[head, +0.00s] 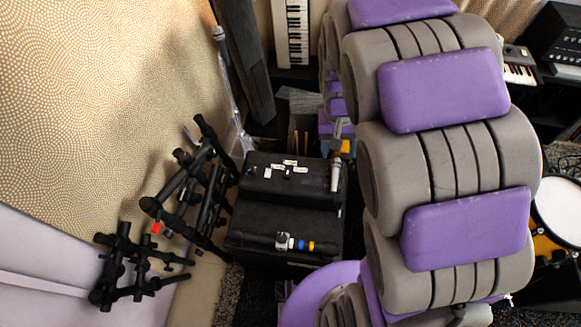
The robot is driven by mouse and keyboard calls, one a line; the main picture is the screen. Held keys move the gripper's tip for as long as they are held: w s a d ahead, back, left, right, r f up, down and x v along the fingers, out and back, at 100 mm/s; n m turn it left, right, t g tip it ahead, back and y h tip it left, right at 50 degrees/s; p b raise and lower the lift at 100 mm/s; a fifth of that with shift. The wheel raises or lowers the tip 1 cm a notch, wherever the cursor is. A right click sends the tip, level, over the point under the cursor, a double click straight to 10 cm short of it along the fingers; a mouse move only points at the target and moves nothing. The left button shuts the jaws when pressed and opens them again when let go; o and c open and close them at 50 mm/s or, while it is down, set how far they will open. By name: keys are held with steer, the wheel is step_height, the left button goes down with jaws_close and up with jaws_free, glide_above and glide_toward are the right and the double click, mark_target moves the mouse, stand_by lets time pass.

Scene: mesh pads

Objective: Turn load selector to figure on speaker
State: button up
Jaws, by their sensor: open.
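A black box-shaped unit (262,188), which looks like a speaker or amplifier, stands left of the picture's middle. Several small white labels (289,168) are on its upper face. A second black box section (318,226) lies just in front of it. A bar with a silver piece and blue and yellow bands lies across this front section. I cannot make out a load selector or its figures. My grey and purple arm links fill the right middle of the view and hide what is behind them. I cannot make out my gripper.
Black stands or clamps (190,190) crowd the left side of the boxes. A microphone (336,172) is at their right edge. A keyboard (292,30) is at the back, another (520,68) at the right. A drum (558,208) stands at the far right.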

steer(key=w+a+f+p, duration=0.1)
steer(key=w+a+f, duration=0.35)
steer(key=w, duration=0.35)
steer(key=n+t+p, duration=0.1)
glide_above(287, 173)
steer(key=shift+y, duration=0.4)
steer(key=f, duration=3.3)
steer(key=shift+s+a+f, duration=0.15)
steer(key=shift+a, duration=0.15)
steer(key=f, duration=0.3)
steer(key=shift+d+f+b, duration=0.3)
steer(key=shift+f, duration=0.05)
steer(key=shift+d+f, duration=0.35)
steer(key=shift+f, duration=0.35)
steer(key=shift+a, duration=0.45)
steer(key=shift+a+f, duration=0.1)
steer(key=shift+c, duration=0.5)
steer(key=shift+d, duration=0.4)
steer(key=c, duration=0.6)
steer(key=shift+a, duration=0.15)
steer(key=c, duration=0.3)
steer(key=shift+c, duration=0.2)
